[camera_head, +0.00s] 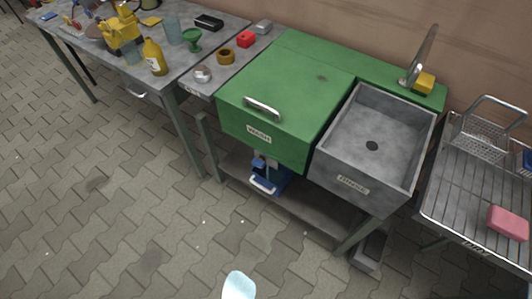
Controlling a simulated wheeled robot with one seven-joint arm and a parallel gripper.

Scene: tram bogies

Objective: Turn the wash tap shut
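The wash unit is a green box (285,90) with a metal handle (262,107) and a WASH label on its front; its top is covered. No tap labelled for wash shows clearly. A tall grey metal tap (421,55) stands on the green ledge behind the open grey RINSE basin (370,135), with a yellow block (424,82) beside it. I cannot tell whether it serves the wash side or whether it is open. A blue and white object (268,177) sits under the wash box, partly hidden. My gripper is not in view.
A work table (185,72) with bottles, cups and a yellow machine stands at the left. A wire drying rack (470,190) with a pink sponge (508,222) stands at the right. A lower shelf (300,200) runs under the basins. The paved floor in front is mostly clear.

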